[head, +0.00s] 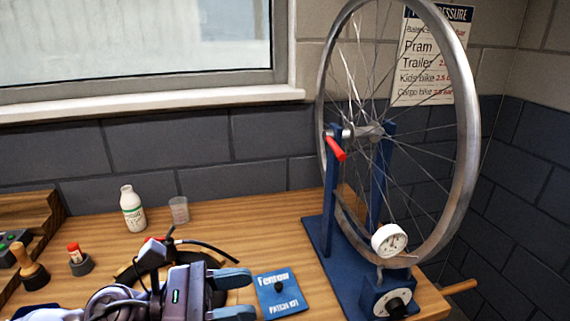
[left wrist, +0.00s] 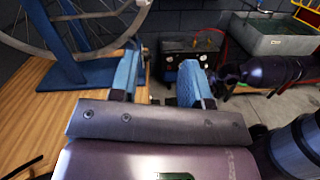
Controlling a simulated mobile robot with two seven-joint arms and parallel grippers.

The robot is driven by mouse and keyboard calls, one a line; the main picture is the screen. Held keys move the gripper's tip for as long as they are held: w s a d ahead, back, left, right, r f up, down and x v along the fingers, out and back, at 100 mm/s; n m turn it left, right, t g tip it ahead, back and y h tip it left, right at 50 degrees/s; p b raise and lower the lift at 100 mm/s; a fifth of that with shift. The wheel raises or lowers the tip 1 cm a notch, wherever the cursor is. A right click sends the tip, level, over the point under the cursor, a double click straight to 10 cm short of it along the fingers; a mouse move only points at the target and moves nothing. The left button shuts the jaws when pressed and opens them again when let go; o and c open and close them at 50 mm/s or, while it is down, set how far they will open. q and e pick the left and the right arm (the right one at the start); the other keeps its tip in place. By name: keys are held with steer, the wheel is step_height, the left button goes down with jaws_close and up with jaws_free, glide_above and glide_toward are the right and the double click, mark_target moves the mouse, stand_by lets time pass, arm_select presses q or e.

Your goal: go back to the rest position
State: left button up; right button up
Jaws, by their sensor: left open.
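My left gripper (head: 250,295) is low in the head view, over the front of the wooden bench, just left of the blue patch kit. Its two blue fingers point right, apart, with nothing between them. In the left wrist view the same open fingers (left wrist: 160,75) stand near the bench edge, with a dark box beyond. My right gripper does not show clearly in either view.
The wheel (head: 468,120) stands in a blue stand (head: 328,230) with a white gauge (head: 389,241). The patch kit (head: 281,296), a white bottle (head: 132,212) and a clear cup (head: 179,210) are on the bench. The dark box (left wrist: 185,48) and a grey bin (left wrist: 275,40) stand beyond.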

arm_select(q)
steer(key=w+a+r+n+t+y, duration=0.1)
steer(key=w+a+n+t+y, duration=0.15)
steer(key=n+t, duration=0.65)
steer(key=w+a+n+t+y, duration=0.25)
steer(key=a+n+t, duration=0.2)
steer(key=n, duration=0.75)
steer(key=a+f+n+y, duration=0.9)
steer(key=n+y, duration=0.4)
steer(key=n, duration=0.5)
steer(key=s+a+f+n+g+y, duration=0.1)
steer(key=s+a+f+n+g, duration=0.2)
steer(key=s+f+n+g, duration=0.65)
steer(key=s+a+f+n+g+y, duration=0.15)
steer(key=s+f+n+g, duration=0.4)
steer(key=s, duration=0.65)
steer(key=w+f+t+h, duration=0.1)
steer(key=w+f+t, duration=0.6)
steer(key=f, duration=0.5)
steer(key=shift+a+m+t, duration=0.3)
steer(key=shift+t, duration=0.95)
steer(key=shift+w+f+h, duration=0.1)
steer(key=shift+h, duration=0.15)
